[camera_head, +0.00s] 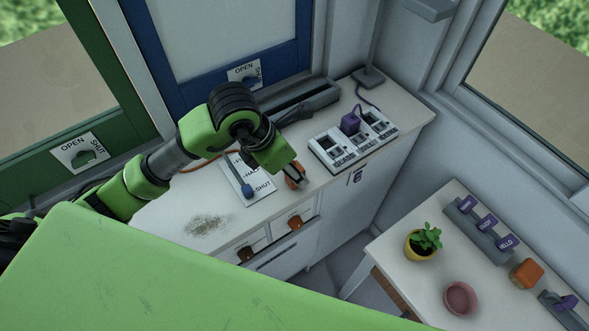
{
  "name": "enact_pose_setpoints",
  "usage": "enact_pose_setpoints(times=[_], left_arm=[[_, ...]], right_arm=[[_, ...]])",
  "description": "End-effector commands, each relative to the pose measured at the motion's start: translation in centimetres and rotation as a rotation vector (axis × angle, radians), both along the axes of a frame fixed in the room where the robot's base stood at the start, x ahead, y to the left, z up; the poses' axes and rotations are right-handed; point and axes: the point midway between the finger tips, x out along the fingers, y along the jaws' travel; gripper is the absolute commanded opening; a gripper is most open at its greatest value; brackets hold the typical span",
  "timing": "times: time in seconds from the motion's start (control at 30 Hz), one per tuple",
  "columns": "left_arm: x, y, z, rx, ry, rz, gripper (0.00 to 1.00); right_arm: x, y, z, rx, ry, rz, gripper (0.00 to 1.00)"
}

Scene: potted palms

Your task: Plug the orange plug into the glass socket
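The orange plug (291,183) is at the fingertips of my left gripper (296,178), near the front edge of the white counter. The fingers partly cover it, and I cannot tell whether they are closed on it. An orange cord (196,170) shows on the counter behind my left arm. The socket strip (345,158) lies to the right of the gripper, with several labelled sockets. A purple plug (350,123) sits in one of them. The labels are too small to read, so I cannot tell which is the glass socket. My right gripper is not in view.
A blue-handled lever (248,190) on a labelled plate stands just left of the gripper. A lamp base (369,77) and a grey trough (306,99) are behind. On the lower right table (400,268) stand a potted plant (423,243), a pink bowl (460,298) and an orange block (526,272).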

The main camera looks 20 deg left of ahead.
Motion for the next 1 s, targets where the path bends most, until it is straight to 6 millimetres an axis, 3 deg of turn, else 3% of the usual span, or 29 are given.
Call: enact_pose_setpoints(times=[0.13,0.37,0.4,0.57,1.0], left_arm=[[0.4,-0.4,-1.3,-0.002,0.000,0.001,0.44],[0.5,-0.4,-1.6,-0.001,-0.003,-0.001,0.44],[0.6,-0.4,-1.6,-0.001,-0.003,-0.001,0.42],[0.6,-0.4,-1.6,-0.001,-0.003,-0.001,0.03],[0.7,-0.3,-1.2,0.000,-0.004,0.001,0.03]], right_arm=[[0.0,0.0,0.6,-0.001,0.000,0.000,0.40],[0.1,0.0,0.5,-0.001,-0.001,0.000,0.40],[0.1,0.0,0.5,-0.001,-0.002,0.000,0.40],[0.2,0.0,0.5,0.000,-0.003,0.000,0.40],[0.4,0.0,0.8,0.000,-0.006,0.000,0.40]])
